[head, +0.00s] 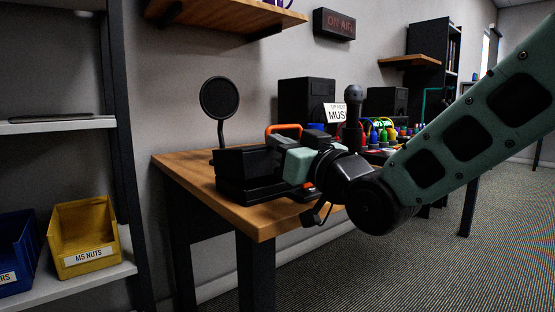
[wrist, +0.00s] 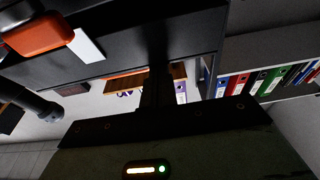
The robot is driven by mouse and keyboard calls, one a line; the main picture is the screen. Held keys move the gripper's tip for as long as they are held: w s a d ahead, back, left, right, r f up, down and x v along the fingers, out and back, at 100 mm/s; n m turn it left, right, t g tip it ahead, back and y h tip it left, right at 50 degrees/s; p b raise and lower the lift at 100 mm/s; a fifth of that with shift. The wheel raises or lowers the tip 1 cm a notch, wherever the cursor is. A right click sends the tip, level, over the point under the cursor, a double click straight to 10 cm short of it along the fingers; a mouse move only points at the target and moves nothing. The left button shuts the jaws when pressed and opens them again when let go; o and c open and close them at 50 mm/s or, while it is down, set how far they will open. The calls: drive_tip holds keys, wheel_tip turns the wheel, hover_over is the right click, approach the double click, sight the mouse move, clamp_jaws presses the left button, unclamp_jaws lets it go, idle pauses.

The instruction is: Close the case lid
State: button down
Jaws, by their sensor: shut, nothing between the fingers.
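The black case (head: 243,188) sits near the left end of the wooden desk in the head view. Its upper part, which looks like the lid (head: 240,160), sits above the lower part with a dark gap between them; how far open it is, I cannot tell. My gripper (wrist: 157,88) is shut and empty, its dark fingers upright in the wrist view. They overlap a broad dark panel (wrist: 120,50), perhaps part of the case; contact is unclear. In the head view my gripper is at the case's right side, and its fingertips are hidden.
A round black pop filter (head: 220,98) stands behind the case. Colourful cables (head: 385,132), a microphone (head: 353,105) and a white sign (head: 336,113) are to the right. Shelves with a yellow bin (head: 85,235) stand left. The carpet (head: 400,270) in front is clear.

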drive_tip(key=shift+s+d+f+b, duration=0.15)
drive_tip(key=shift+s+f+b, duration=0.05)
drive_tip(key=shift+f+b, duration=0.45)
drive_tip(key=shift+s+d+f+b, duration=0.15)
drive_tip(key=shift+f+b, duration=0.25)
drive_tip(key=shift+b, duration=0.35)
drive_tip(key=shift+f, duration=0.15)
